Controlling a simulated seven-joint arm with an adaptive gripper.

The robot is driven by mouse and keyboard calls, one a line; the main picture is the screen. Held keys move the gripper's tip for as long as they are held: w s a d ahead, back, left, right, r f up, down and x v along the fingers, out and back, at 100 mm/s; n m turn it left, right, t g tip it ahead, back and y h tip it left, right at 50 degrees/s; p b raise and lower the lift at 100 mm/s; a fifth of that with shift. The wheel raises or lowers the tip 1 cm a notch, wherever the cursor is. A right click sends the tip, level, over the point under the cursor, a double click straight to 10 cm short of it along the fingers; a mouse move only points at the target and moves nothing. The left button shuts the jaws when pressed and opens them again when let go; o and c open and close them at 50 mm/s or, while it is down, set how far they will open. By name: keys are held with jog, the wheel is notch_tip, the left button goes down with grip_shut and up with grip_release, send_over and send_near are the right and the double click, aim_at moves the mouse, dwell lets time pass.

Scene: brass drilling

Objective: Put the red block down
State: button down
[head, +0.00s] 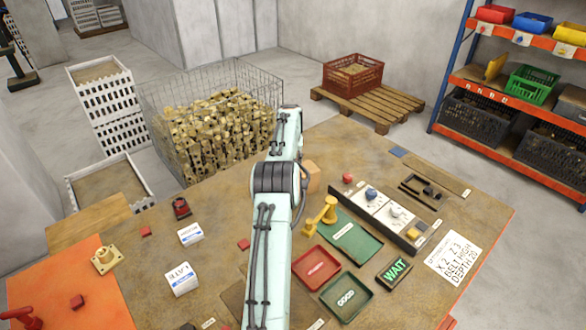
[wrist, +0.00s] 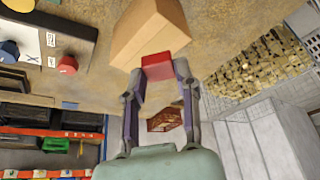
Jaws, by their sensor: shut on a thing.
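My gripper (wrist: 160,74) is shut on the red block (wrist: 157,65), which sits between its two fingertips in the wrist view. A tan wooden block (wrist: 150,32) shows right beyond the red block. I cannot tell whether the two touch or how far the red block is above the table. In the head view my arm covers the gripper and the held block. Part of the wooden block (head: 314,178) shows there just right of my arm, on the brown table (head: 225,215).
Other small red pieces (head: 244,244) lie on the table left of my arm. A control panel (head: 385,213), a yellow fixture (head: 320,214), a green mat (head: 350,240), and red (head: 316,268) and green (head: 347,298) trays are right. A wire cage of brass parts (head: 213,125) stands behind the table.

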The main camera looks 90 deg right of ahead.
jog(key=shift+d+f, duration=0.95)
jog(key=shift+f, duration=1.7)
jog(key=shift+f, duration=0.2)
jog(key=c, duration=0.8)
grip_release()
jog(key=shift+r, duration=0.1)
jog(key=v, duration=1.2)
